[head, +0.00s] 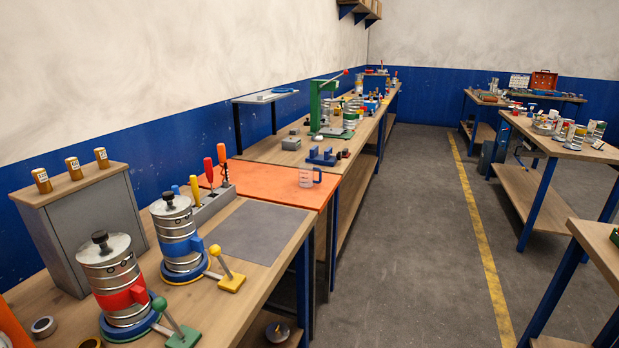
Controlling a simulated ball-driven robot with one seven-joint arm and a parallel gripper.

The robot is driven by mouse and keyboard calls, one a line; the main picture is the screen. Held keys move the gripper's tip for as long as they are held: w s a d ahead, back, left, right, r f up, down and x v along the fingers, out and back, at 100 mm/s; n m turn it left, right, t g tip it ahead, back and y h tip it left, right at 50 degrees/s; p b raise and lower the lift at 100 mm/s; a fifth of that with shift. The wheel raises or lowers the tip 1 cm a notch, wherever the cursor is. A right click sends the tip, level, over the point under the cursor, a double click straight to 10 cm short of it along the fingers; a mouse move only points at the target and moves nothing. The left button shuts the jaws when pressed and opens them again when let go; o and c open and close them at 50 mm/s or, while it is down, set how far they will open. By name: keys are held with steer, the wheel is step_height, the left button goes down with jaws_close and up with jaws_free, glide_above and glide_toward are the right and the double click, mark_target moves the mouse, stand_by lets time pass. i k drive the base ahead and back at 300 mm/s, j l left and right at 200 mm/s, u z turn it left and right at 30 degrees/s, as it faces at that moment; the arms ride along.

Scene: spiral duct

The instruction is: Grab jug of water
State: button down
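My gripper is not in the head view.
Nearer on the left bench stand two metal canister stacks (181,238) with levers, a grey cabinet (88,225) and a rack of coloured screwdrivers (213,190). A green press (328,108) stands farther back. The grey floor aisle (400,230) is clear, with benches on the right.

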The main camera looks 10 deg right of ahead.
mark_target(306, 169)
steer(key=i+l+u, duration=0.15)
steer(key=u, duration=1)
steer(key=i+l+u, duration=0.15)
steer(key=l+u, duration=0.2)
steer(key=l, duration=0.35)
steer(key=l+u, duration=0.4)
steer(key=l, duration=0.35)
steer(key=l+u, duration=0.35)
steer(key=l, duration=0.4)
